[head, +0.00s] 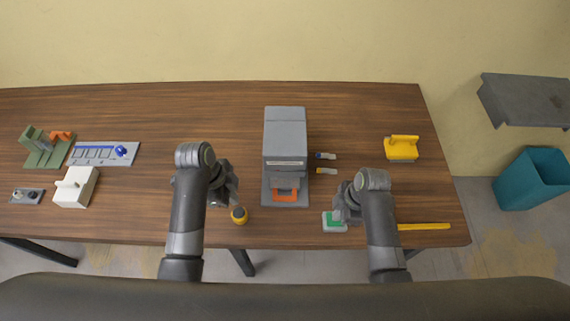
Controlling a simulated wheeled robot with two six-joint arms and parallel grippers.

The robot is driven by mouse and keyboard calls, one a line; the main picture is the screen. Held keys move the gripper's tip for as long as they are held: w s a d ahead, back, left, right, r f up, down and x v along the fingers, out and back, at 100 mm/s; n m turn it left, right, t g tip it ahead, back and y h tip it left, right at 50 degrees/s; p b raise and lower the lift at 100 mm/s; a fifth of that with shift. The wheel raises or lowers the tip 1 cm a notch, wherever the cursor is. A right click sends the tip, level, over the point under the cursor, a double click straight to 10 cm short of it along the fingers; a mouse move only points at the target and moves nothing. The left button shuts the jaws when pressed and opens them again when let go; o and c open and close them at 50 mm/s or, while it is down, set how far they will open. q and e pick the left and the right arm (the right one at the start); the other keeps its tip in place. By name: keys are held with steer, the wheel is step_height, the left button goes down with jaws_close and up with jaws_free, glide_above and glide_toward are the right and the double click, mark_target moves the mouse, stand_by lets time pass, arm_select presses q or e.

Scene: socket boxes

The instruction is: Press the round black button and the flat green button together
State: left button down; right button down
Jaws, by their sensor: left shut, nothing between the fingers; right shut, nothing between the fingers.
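The round black button (239,212) sits on a round yellow base near the front edge of the table, left of centre. My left gripper (229,201) is shut and empty, just above and left of it in the picture; I cannot tell how high it is. The flat green button (332,219) is on a light grey square base near the front edge, right of centre. My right gripper (341,212) is shut and empty, over the green button's upper right side and partly hiding it. I cannot tell whether it touches.
A grey box machine (285,135) with an orange handle stands between my arms. Two small connectors (326,156) lie beside it. A yellow block (401,149) and a yellow bar (424,226) are on the right. A white block (75,188) and a slider panel (104,153) are on the left.

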steer(key=shift+v, duration=0.8)
steer(key=shift+a+r, duration=0.2)
steer(key=shift+r, duration=2)
